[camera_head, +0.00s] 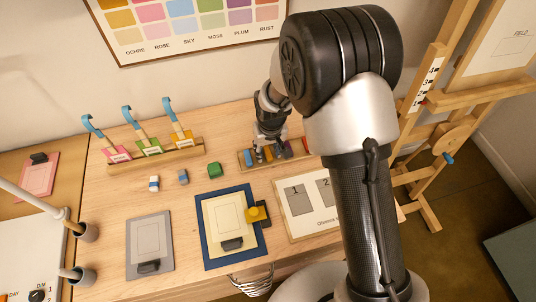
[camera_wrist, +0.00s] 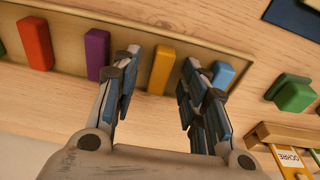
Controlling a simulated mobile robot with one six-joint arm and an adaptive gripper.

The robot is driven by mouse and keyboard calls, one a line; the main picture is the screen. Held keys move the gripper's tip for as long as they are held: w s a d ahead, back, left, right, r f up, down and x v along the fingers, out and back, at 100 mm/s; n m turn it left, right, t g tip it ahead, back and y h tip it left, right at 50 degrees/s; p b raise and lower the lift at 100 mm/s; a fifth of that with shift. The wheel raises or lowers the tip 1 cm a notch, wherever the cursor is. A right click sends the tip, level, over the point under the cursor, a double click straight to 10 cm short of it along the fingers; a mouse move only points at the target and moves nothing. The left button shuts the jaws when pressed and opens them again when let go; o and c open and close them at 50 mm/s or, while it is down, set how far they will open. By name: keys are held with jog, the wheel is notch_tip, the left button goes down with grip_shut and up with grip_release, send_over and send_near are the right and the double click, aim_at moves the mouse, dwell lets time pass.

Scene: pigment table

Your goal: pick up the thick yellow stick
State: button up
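A yellow stick (camera_wrist: 161,70) stands out in a row of coloured sticks in a shallow wooden tray (camera_wrist: 68,45) in the wrist view. My gripper (camera_wrist: 161,62) is open, with one finger on each side of the yellow stick. Gaps show between the stick and both fingers, and nothing is held. A purple stick (camera_wrist: 97,53) lies just outside the left finger and a blue stick (camera_wrist: 222,76) just beyond the right one. In the head view my gripper (camera_head: 264,152) is down at the tray, and it largely hides the yellow stick there.
A red stick (camera_wrist: 35,43) lies farther left in the tray. A green block (camera_head: 214,170) and small blue block (camera_head: 183,177) sit left of the tray. A rack (camera_head: 157,159) with blue-handled scoops stands farther left. A blue-bordered mat (camera_head: 209,232) and numbered board (camera_head: 295,230) lie in front.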

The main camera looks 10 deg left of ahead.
aim_at(268, 152)
jog(key=c, duration=0.9)
jog(key=shift+r, duration=0.1)
jog(key=shift+c, duration=0.2)
notch_tip(268, 152, up, 20)
jog(key=p, duration=0.4)
jog(key=shift+p, duration=0.3)
jog(key=shift+o, duration=1.3)
grip_shut()
